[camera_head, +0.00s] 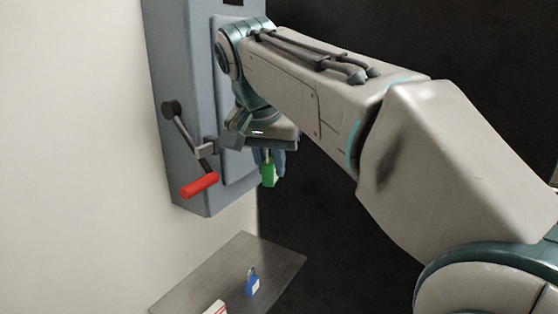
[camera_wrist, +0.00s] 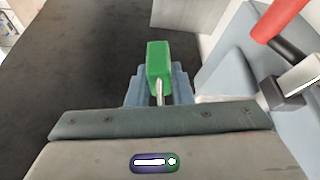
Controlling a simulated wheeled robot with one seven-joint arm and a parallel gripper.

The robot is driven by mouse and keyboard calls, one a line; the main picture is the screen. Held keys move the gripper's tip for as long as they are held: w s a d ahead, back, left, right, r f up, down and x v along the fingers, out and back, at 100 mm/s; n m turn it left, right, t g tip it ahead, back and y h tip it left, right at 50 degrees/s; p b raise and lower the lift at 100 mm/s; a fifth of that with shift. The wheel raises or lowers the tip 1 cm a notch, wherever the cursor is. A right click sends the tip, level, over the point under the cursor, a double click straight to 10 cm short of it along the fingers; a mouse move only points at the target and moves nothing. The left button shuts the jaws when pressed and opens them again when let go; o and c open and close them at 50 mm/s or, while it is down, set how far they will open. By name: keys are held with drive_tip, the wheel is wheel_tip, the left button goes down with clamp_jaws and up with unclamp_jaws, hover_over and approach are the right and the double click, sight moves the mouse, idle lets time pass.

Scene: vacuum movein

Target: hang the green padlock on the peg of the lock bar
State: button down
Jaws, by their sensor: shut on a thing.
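The green padlock (camera_head: 268,174) hangs below my gripper (camera_head: 266,158) in the head view, close to the lower front of a grey-blue wall cabinet. In the wrist view the green padlock (camera_wrist: 158,62) sticks out past the fingertips of my gripper (camera_wrist: 159,90), with its metal shackle between the fingers. My gripper is shut on it. A grey bracket (camera_head: 207,148) on the cabinet's side may be the lock bar; I cannot make out its peg. My wrist and forearm hide part of the cabinet front.
The cabinet (camera_head: 182,110) has a lever with a red handle (camera_head: 200,185), which also shows in the wrist view (camera_wrist: 277,20). Below, a grey shelf (camera_head: 205,275) bears a blue padlock (camera_head: 252,283) and a white-and-red thing (camera_head: 215,308). Dark open space lies to the right.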

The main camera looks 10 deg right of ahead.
drive_tip(key=w+a, duration=0.1)
drive_tip(key=w+a+p, duration=0.1)
drive_tip(key=a, duration=0.1)
drive_tip(key=shift+w+a, duration=0.2)
drive_tip(key=shift+w, duration=0.05)
drive_tip(key=shift+a+f, duration=0.3)
drive_tip(key=shift+f, duration=0.15)
drive_tip(key=shift+w+a+f, duration=0.2)
drive_tip(key=shift+w+a, duration=0.05)
drive_tip(key=shift+a, duration=0.05)
idle(0.4)
